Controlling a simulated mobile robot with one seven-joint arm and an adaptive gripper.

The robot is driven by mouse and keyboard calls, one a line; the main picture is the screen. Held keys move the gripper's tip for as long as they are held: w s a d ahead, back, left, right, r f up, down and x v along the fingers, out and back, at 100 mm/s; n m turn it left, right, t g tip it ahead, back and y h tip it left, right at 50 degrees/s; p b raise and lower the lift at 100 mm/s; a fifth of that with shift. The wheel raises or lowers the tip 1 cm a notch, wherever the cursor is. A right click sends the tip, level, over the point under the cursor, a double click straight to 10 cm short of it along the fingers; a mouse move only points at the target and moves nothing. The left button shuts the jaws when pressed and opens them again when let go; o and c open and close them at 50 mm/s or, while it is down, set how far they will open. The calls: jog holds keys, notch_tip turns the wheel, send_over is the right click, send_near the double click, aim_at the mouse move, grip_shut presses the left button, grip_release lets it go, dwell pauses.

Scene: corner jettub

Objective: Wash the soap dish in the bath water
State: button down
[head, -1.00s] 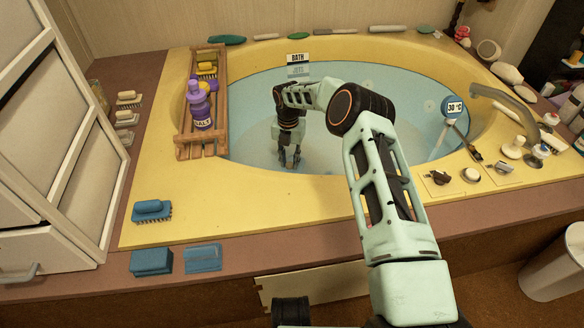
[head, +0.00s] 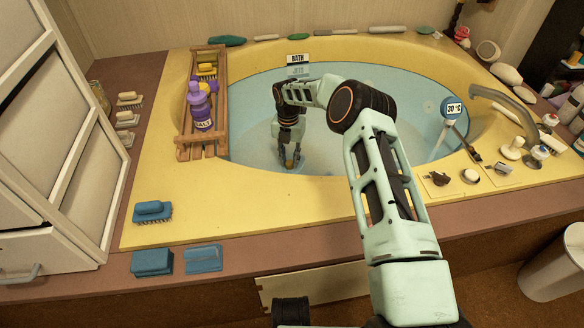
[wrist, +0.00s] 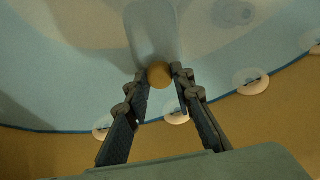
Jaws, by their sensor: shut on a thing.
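My gripper (head: 290,160) reaches down into the bath water (head: 340,120) near the tub's front left side. In the wrist view its fingers (wrist: 160,78) are shut on a small round yellow-brown thing (wrist: 159,73). A pale, see-through shape (wrist: 150,28) shows just beyond it; I cannot tell whether the two are joined. I cannot tell whether the held thing is the soap dish. A flat blue see-through piece (head: 203,258) lies on the brown front ledge, beside a blue block (head: 151,262).
A wooden rack (head: 184,143) on the tub's left side holds a purple salt bottle (head: 200,108). A blue brush (head: 152,210) sits on the yellow rim (head: 250,205). A tap (head: 505,103) and a 30 °C gauge (head: 453,108) stand at the right.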

jog(key=shift+r+p, duration=1.1)
jog(key=shift+r, duration=1.7)
notch_tip(320, 180, up, 14)
jog(key=p, duration=0.8)
